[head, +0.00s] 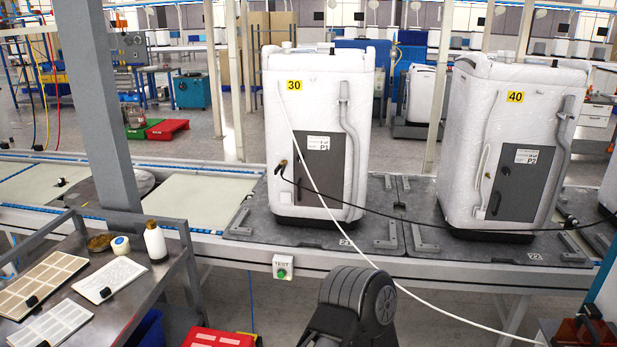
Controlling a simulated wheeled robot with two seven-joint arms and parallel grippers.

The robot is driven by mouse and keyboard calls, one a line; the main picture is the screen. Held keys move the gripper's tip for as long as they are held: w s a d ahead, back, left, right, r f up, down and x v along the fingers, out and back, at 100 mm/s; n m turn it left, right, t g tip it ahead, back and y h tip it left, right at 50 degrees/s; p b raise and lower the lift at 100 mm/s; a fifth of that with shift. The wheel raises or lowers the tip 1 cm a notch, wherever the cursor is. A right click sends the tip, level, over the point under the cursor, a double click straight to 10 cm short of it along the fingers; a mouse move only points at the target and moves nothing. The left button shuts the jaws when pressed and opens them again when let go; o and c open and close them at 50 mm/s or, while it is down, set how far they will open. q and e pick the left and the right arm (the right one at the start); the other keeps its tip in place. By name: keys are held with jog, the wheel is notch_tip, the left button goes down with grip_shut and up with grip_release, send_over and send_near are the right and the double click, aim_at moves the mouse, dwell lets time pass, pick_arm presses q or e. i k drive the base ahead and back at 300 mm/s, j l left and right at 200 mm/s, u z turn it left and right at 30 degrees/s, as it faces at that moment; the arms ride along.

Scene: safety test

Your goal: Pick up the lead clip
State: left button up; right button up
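A black lead runs from a small dark clip-like end (282,166) on the front of the white unit marked 30 (318,110). It passes across the unit marked 40 (510,140) toward the right edge. Whether this dark end is the lead clip is not clear at this size. A thin white lead (385,270) hangs from near the top of unit 30 down to the bottom right. A dark grey arm part of mine shows at the bottom centre, below the conveyor. Neither of my grippers is visible.
A conveyor (240,250) carries both units on grey pallets. A green-button TEST box (282,267) is on its front rail. A metal cart (150,285) at left holds trays, a white bottle (155,241) and a tape roll (120,245). A red-topped device (580,331) stands at bottom right.

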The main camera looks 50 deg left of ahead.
aim_at(283, 165)
jog(key=i+j+u, duration=0.15)
jog(key=u, duration=0.3)
jog(key=i+j+u, duration=0.1)
jog(key=u, duration=0.3)
jog(key=i+u, duration=0.4)
jog(key=i, duration=1.15)
